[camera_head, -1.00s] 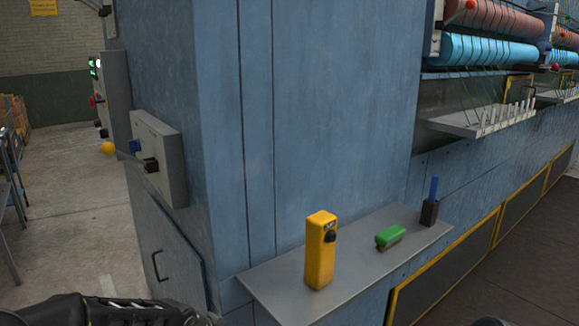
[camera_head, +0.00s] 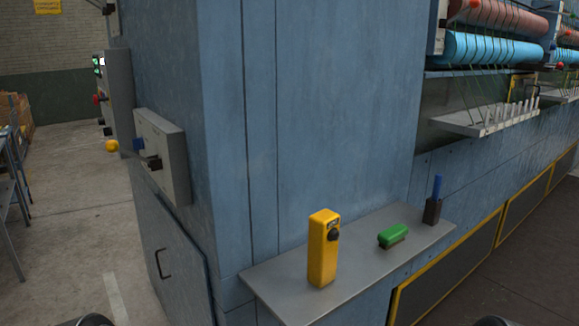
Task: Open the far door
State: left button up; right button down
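A blue panel door (camera_head: 172,262) with a black bar handle (camera_head: 163,263) is low on the left side of the blue machine cabinet. It looks shut, with a dark seam along its right edge. I cannot tell whether this is the far door. Dark panels with yellow frames (camera_head: 467,255) run along the machine's lower front at right. Only small dark rounded parts of my own body show at the bottom edge, left and right. Neither gripper's fingers are in view.
A grey switch box (camera_head: 172,180) with a yellow-knobbed lever (camera_head: 112,146) sticks out at left.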

aim_at(187, 266)
jog(key=i+j, duration=0.1)
jog(key=j, duration=0.4)
jog(key=i+j, duration=0.1)
jog(key=j, duration=0.35)
jog(key=i+j, duration=0.15)
jog(key=j, duration=0.35)
